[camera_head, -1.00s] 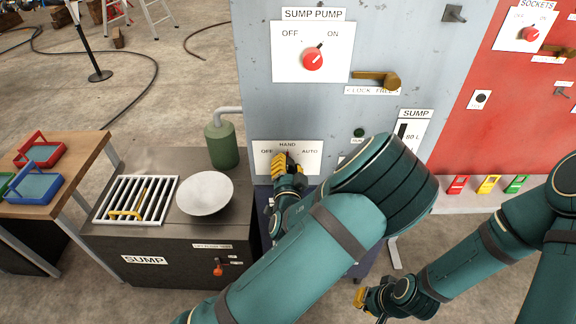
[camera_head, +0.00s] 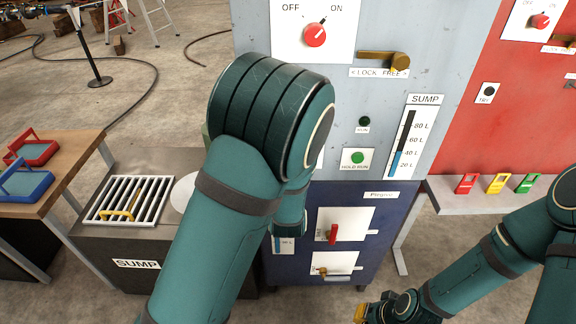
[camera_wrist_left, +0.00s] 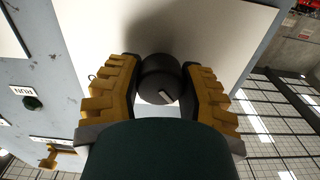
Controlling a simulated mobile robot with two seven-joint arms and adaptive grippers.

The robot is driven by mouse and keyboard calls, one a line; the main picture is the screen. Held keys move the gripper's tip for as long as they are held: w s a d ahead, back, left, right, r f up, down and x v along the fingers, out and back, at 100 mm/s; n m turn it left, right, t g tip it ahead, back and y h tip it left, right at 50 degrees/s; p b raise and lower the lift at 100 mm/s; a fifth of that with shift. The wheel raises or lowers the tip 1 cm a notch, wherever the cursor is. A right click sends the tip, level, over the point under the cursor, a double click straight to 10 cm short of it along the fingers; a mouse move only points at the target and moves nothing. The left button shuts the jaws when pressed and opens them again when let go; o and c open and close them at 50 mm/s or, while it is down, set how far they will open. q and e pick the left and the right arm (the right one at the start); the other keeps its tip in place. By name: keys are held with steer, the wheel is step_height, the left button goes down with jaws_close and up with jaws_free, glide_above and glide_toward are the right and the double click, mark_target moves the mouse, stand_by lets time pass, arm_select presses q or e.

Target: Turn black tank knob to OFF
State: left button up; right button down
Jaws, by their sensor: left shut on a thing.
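A round dark knob (camera_wrist_left: 157,78) with a short white mark on its face stands out from a white plate (camera_wrist_left: 225,30) in the left wrist view. My left gripper (camera_wrist_left: 160,86) has its yellow fingers on both sides of this knob, shut on it. In the head view, my left arm hides the left gripper, the knob and its plate, so the plate's lettering cannot be read. My right gripper (camera_head: 363,312) is low at the bottom of the head view, away from the panels; its fingers are too small to judge.
The grey panel holds the red sump pump knob (camera_head: 315,35), a brass handle (camera_head: 398,62) and a green hold-run button (camera_head: 358,157). A blue cabinet (camera_head: 378,200) with a red handle (camera_head: 333,234) is below. The sump grate (camera_head: 125,200) is left of my arm.

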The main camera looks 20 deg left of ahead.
arm_select(q)
steer(key=shift+w+n+b, duration=0.1)
steer(key=shift+n+b, duration=0.45)
steer(key=shift+n, duration=0.25)
steer(key=shift+a+r+n+b, duration=0.15)
steer(key=shift+n+b, duration=0.3)
steer(key=shift+n, duration=0.45)
steer(key=shift+r+n, duration=0.1)
steer(key=shift+n, duration=0.2)
steer(key=o, duration=1.2)
steer(key=shift+s+d+f, duration=0.2)
steer(key=shift+s, duration=0.1)
steer(key=v, duration=0.7)
